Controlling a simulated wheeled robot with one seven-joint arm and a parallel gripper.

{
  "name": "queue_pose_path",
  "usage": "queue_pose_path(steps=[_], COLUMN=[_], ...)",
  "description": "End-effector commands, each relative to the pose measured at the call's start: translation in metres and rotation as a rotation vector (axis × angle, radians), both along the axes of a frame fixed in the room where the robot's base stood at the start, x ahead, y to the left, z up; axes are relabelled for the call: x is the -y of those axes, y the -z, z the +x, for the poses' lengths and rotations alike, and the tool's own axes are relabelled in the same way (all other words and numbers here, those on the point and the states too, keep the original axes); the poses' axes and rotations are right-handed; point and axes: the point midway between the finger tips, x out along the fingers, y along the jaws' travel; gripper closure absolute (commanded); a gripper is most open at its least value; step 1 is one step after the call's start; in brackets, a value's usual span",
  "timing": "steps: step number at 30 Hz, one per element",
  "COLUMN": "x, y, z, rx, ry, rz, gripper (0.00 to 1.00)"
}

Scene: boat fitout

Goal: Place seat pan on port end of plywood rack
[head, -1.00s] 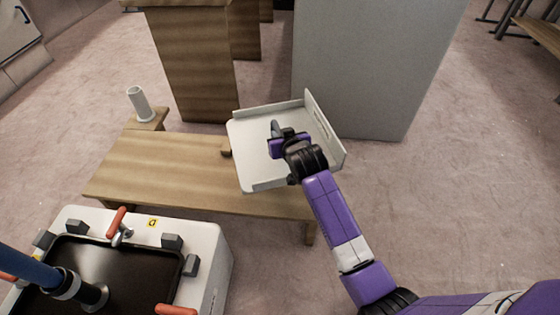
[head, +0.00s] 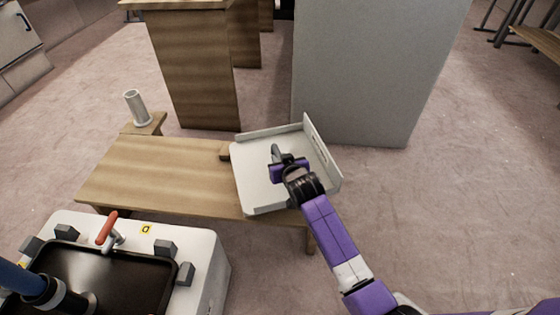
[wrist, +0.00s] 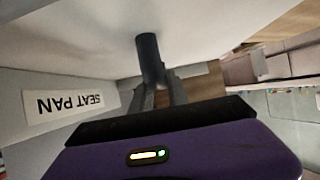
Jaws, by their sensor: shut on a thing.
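The seat pan (head: 262,187) is a white tray-like panel with raised walls. In the head view it is over the right end of the low plywood rack (head: 150,175); I cannot tell whether it touches the wood. My gripper (head: 276,154) is shut on the seat pan's post-like handle, which shows as a dark grey peg in the wrist view (wrist: 149,55). The seat pan's inner wall carries a "SEAT PAN" label (wrist: 70,103). The rack's right end is mostly hidden under the pan.
A small wooden block stop (head: 225,154) sits on the rack beside the pan. A grey cylinder (head: 135,107) stands on a small ledge behind the rack. A white unit with a black top (head: 190,240) is in front. A tall grey cabinet (head: 365,75) stands behind; floor at right is clear.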

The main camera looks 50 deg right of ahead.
Motion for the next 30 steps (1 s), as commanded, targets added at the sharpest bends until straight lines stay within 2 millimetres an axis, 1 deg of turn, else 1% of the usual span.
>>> queue_pose_path(steps=[1, 7, 8, 9, 11, 19, 23, 26, 30], x=[0.001, 0.000, 0.000, 0.000, 0.000, 0.000, -0.001, -0.006, -0.018], y=[-0.005, -0.002, 0.002, 0.002, 0.002, 0.002, -0.003, -0.009, -0.023], z=[0.002, 0.002, 0.000, 0.000, 0.000, 0.000, -0.001, -0.010, -0.031], rx=[0.008, 0.007, -0.001, -0.001, -0.001, -0.001, 0.000, -0.001, -0.003], ry=[-0.001, -0.001, 0.000, 0.000, 0.000, 0.000, 0.000, -0.001, -0.002], rz=[-0.004, -0.004, 0.000, 0.000, 0.000, 0.000, 0.000, 0.000, 0.000], gripper=[1.00, 1.00, 0.78, 0.70, 0.59, 0.58, 0.58, 0.58, 0.58])
